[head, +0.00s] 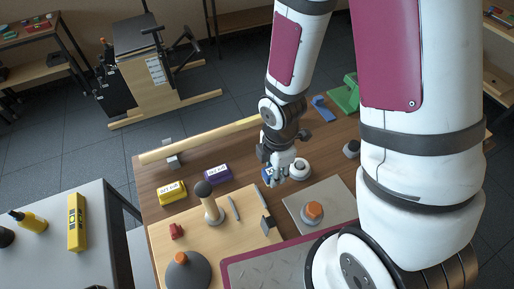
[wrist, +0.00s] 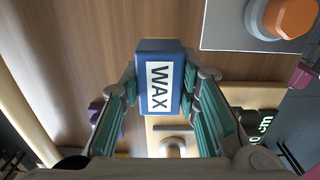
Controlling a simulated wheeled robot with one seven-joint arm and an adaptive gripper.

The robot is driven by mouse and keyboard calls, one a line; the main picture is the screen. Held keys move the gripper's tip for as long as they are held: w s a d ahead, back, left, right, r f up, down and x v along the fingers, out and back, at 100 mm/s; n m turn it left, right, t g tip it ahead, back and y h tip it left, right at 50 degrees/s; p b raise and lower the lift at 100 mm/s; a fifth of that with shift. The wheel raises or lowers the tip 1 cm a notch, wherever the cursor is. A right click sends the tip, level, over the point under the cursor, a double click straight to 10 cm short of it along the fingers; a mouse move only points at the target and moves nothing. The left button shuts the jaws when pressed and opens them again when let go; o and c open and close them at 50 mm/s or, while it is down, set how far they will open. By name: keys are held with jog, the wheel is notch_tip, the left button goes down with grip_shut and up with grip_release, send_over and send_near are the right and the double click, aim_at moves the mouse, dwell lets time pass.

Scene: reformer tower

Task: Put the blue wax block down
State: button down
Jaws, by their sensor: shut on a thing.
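The blue wax block (wrist: 160,47) has a white label reading WAX. In the wrist view it sits between the two fingers of my gripper (wrist: 163,100), which is shut on it. In the head view my gripper (head: 279,172) is over the wooden table, and only a small part of the blue wax block (head: 267,176) shows beside the fingers. I cannot tell whether the block touches the table top.
A yellow block (head: 172,192) and a purple block (head: 217,174) lie left of my gripper. A grey plate (head: 337,196) with an orange knob (head: 314,210) lies nearer. Bare wood (head: 250,195) shows in front.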

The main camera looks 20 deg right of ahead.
jog(key=w, duration=0.7)
jog(key=w+a+f, duration=0.1)
jog(key=w, duration=0.2)
jog(key=shift+w, duration=0.2)
jog(key=shift+f+p, duration=0.5)
jog(key=shift+f, duration=1.25)
jog(key=shift+f, duration=0.15)
jog(key=c, duration=1.3)
grip_release()
jog(key=shift+o, duration=0.4)
